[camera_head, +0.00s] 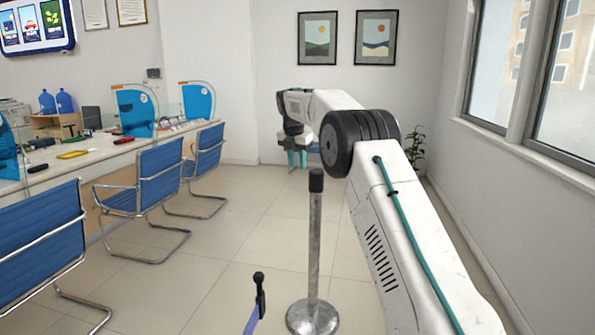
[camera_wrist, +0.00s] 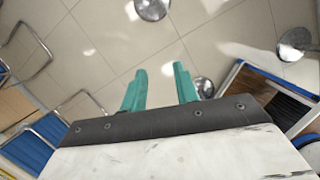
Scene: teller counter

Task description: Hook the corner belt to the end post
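A grey metal post (camera_head: 315,245) with a black top stands upright on a round base in the lower middle of the head view. Left of it, a blue belt (camera_head: 251,321) rises from the bottom edge and ends in a black clip (camera_head: 260,291); the clip is apart from this post. What holds the belt's other end is out of view. My gripper (camera_head: 297,158) is beyond the post, fingers pointing down. The wrist view shows its two teal fingers (camera_wrist: 160,72) spread apart, with nothing between them. I cannot make out the belt there.
Round metal bases (camera_wrist: 152,9) and (camera_wrist: 295,44) show on the floor in the wrist view. Blue chairs (camera_head: 160,178) line the counter (camera_head: 115,150) at left. A plant (camera_head: 414,148) stands by the right wall.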

